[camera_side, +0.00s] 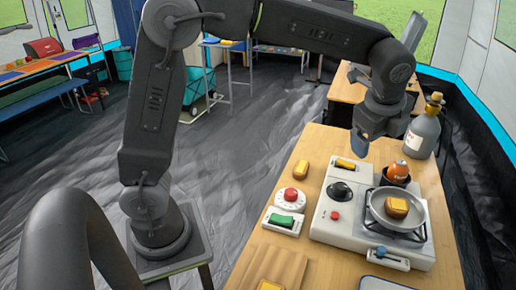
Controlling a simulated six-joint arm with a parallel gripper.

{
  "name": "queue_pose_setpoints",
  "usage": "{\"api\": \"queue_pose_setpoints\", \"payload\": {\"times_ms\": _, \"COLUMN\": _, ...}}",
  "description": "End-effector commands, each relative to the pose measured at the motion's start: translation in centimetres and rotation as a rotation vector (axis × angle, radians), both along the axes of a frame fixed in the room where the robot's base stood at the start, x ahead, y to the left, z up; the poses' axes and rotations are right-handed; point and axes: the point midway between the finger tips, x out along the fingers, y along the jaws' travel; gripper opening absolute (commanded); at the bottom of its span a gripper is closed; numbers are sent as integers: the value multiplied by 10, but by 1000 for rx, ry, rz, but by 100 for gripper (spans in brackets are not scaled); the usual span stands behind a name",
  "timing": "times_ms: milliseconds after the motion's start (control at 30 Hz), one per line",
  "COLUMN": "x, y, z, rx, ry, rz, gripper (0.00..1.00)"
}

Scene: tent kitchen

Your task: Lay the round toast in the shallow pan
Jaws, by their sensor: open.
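The shallow pan (378,217) sits on the burner of a white camp stove (325,228). A browned piece of toast (397,208) lies in it. Other toast-like pieces are one on the table (301,170), one at the back of the stove (345,164) and one on a wooden board (270,285) at the front edge. They are too small to tell for sure which is round. My gripper (361,150) hangs with its blue fingers pointing down, open, above the table behind the stove, apart from the pan. I see nothing between its fingers.
A grey bottle (422,135) and a dark cup with an orange-red item (398,171) stand behind the pan. A round dial with a red knob (291,196) and a green block in a white tray (283,220) lie left of the stove. Table space is free at the back left.

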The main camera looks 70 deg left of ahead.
Motion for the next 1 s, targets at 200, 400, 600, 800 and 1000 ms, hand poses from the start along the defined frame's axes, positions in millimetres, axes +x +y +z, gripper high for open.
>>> {"api": "queue_pose_setpoints", "payload": {"times_ms": 200, "x": -94, "y": 39, "z": 33, "rx": -248, "ry": -132, "rz": 497, "gripper": 88}}
{"api": "queue_pose_setpoints", "payload": {"times_ms": 400, "x": -176, "y": 58, "z": 26, "rx": -484, "ry": -224, "rz": 945, "gripper": 88}}
{"api": "queue_pose_setpoints", "payload": {"times_ms": 600, "x": -227, "y": 65, "z": 4, "rx": -659, "ry": -273, "rz": 1264, "gripper": 88}}
{"api": "queue_pose_setpoints", "payload": {"times_ms": 800, "x": -242, "y": 66, "z": -7, "rx": -722, "ry": -285, "rz": 1375, "gripper": 88}}
{"api": "queue_pose_setpoints", "payload": {"times_ms": 1000, "x": -242, "y": 65, "z": -7, "rx": -722, "ry": -284, "rz": 1380, "gripper": 88}}
